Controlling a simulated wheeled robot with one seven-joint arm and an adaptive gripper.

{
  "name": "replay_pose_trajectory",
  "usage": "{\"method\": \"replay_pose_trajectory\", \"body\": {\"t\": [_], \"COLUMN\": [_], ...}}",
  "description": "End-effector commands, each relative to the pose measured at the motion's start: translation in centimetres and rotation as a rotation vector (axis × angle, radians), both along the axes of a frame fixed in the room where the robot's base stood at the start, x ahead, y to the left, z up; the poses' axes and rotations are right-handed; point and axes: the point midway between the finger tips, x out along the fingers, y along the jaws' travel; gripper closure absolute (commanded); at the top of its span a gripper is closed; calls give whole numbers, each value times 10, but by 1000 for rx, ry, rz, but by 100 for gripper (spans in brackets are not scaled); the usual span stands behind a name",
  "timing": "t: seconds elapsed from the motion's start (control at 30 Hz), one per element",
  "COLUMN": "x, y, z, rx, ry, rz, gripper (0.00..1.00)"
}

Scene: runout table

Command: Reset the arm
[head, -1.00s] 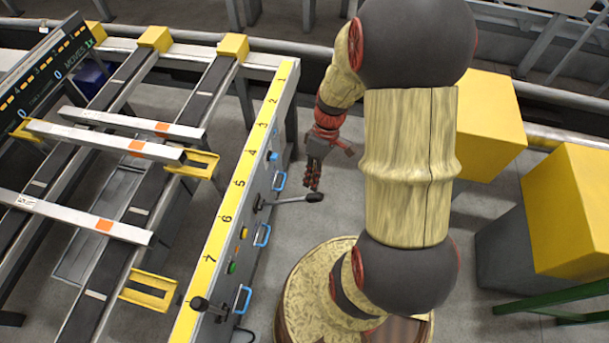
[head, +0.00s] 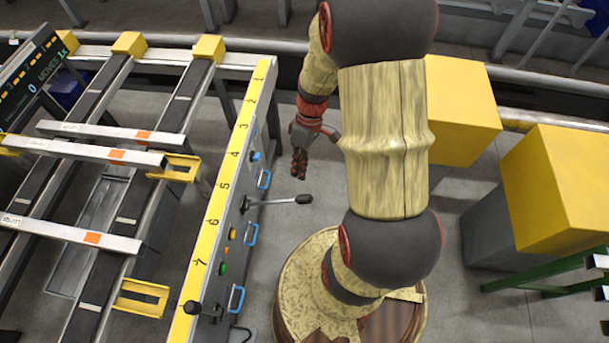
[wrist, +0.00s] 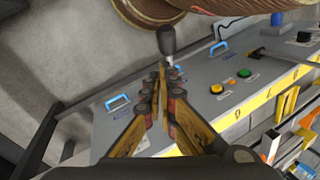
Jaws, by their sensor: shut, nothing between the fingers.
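My gripper (head: 299,160) hangs beside the right side of the runout table, with its fingers together and nothing between them. In the wrist view my gripper (wrist: 163,78) shows its two fingers meeting at the tips. A lever with a black knob (head: 303,199) sticks out from the table's side panel, a little below my gripper in the head view. In the wrist view a black knob (wrist: 167,40) shows just beyond the fingertips; I cannot tell whether they touch.
The yellow numbered strip (head: 215,210) runs along the table edge. The panel carries blue handles (head: 251,235), a green button (head: 223,269) and a second black-knobbed lever (head: 193,307). Metal bars (head: 68,232) lie across the rails. Yellow-topped boxes (head: 558,185) stand right. Grey floor (head: 283,225) is open between.

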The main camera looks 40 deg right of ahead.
Motion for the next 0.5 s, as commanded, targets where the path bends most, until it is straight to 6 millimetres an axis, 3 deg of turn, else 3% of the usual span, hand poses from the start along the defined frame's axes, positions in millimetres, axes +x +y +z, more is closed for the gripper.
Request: {"method": "replay_pose_trajectory", "body": {"t": [0.03,0.2,0.5], "x": [-1,-3,-6], "y": [-8,-24,-40], "z": [15,46,76], "rx": [-4,-2,-1], "ry": [-4,-3,-3], "rz": [-5,-5,-3], "gripper": [100,100,100]}}
